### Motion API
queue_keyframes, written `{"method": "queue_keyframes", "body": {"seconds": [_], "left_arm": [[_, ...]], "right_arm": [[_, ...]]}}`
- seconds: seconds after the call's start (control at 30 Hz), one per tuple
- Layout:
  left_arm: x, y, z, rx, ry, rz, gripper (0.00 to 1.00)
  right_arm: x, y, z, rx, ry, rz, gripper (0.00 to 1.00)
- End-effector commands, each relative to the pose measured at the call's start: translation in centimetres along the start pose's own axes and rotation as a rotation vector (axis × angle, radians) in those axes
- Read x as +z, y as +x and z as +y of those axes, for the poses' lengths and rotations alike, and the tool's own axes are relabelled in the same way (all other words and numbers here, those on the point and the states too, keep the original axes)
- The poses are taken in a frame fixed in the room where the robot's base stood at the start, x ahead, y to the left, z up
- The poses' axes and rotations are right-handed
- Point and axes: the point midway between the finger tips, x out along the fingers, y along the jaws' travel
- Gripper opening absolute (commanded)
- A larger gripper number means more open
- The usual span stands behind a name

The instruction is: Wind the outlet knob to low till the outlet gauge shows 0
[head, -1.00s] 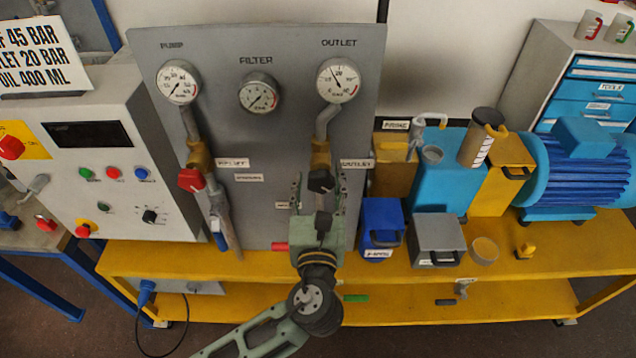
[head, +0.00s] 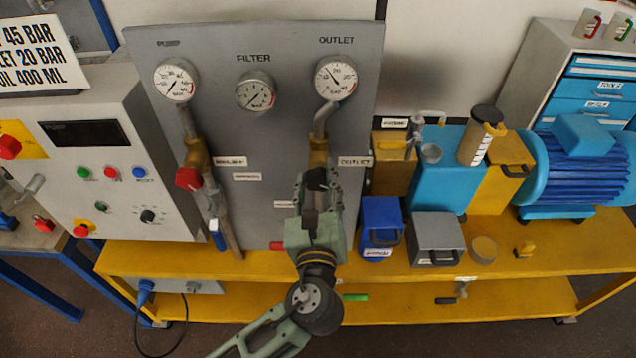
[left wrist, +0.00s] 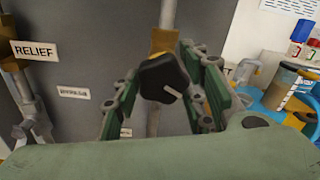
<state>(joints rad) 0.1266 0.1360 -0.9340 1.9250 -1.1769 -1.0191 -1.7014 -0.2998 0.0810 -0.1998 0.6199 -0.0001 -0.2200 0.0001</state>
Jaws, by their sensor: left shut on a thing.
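The outlet knob (head: 316,180) is black and sits on the pipe below the outlet gauge (head: 335,78). That gauge is a round white dial; its needle points up and to the left, and the exact value is too small to read. My left gripper (head: 317,187) reaches up from below, with its fingers on both sides of the knob, shut on it. In the left wrist view the knob (left wrist: 162,78) sits between the green fingers, its pale pointer mark turned toward the lower right. My right gripper is not in view.
A red relief knob (head: 188,179) sits on the pipe to the left, below the pump gauge (head: 175,80). The filter gauge (head: 255,91) is between. A blue box (head: 381,224) and a grey box (head: 436,237) stand on the yellow bench to the right.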

Motion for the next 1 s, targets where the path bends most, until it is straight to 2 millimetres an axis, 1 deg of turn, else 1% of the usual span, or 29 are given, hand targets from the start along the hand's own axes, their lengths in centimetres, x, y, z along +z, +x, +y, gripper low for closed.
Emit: {"method": "queue_keyframes", "body": {"seconds": [0.03, 0.2, 0.5, 0.73, 1.0], "left_arm": [[-0.2, 0.0, 0.3, 0.008, -0.037, 0.001, 0.13], [-0.3, 0.0, 0.3, 0.008, -0.162, 0.000, 0.13], [-0.3, 0.0, 0.3, 0.009, -0.322, 0.000, 0.13], [-0.4, 0.0, 0.3, 0.009, -0.372, 0.001, 0.13], [-0.4, 0.0, 0.3, 0.009, -0.379, 0.002, 0.13]], "right_arm": [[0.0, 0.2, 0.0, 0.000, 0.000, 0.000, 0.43], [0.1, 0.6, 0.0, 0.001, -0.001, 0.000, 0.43], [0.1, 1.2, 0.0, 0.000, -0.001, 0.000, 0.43], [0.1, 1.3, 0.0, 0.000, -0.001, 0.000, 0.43], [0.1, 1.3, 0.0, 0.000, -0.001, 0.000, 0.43]]}}
